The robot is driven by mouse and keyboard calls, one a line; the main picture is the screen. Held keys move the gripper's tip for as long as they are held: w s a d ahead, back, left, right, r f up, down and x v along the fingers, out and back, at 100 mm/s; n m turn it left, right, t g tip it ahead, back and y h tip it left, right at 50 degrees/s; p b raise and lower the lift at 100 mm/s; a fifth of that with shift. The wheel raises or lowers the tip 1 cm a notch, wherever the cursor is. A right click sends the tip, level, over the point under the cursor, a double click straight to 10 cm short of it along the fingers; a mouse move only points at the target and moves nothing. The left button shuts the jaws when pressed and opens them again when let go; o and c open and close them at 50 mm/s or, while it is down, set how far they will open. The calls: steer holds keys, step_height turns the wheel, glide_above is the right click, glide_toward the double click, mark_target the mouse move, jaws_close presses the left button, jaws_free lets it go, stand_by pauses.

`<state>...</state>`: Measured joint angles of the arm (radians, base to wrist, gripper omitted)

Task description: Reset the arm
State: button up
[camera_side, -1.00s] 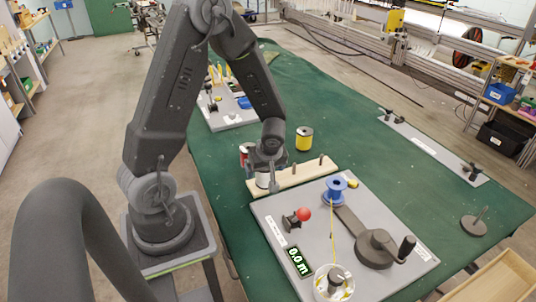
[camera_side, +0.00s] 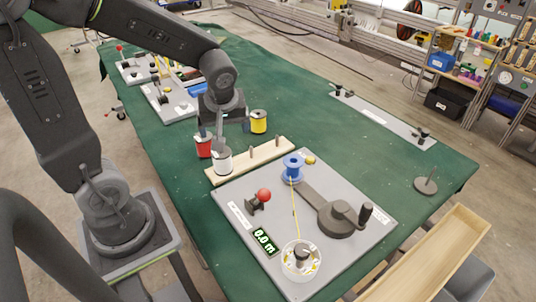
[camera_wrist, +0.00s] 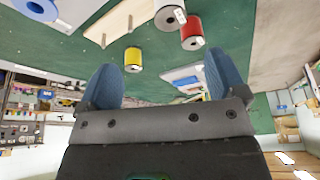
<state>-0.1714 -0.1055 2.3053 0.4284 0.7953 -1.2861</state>
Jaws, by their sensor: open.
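My gripper (camera_side: 221,128) hangs over the green table, above and just behind the white spool (camera_side: 221,160) and the red spool (camera_side: 203,146). In the wrist view my gripper (camera_wrist: 160,85) has its two blue fingers spread wide with nothing between them. The white spool stands at the left end of the wooden peg rack (camera_side: 230,168). The red spool is beside it, and the yellow spool (camera_side: 258,122) stands behind the rack. The blue spool (camera_side: 292,166) sits on the grey winding board (camera_side: 250,195) with yellow thread running to a clear round container (camera_side: 300,262).
The board carries a crank (camera_side: 345,216), a red-knobbed lever (camera_side: 263,195) and a display (camera_side: 264,241) reading 0.0 m. Other grey boards (camera_side: 172,105) lie at the back left. A long grey plate (camera_side: 385,122) lies right. A wooden tray (camera_side: 440,260) is front right.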

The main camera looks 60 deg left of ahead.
steer(key=s+d+r+m+t+h, duration=0.3)
steer(key=s+d+r+m, duration=0.5)
steer(key=m, duration=0.5)
steer(key=shift+d+r+t+h, duration=0.4)
steer(key=shift+d+r+t, duration=0.25)
steer(key=shift+d, duration=0.6)
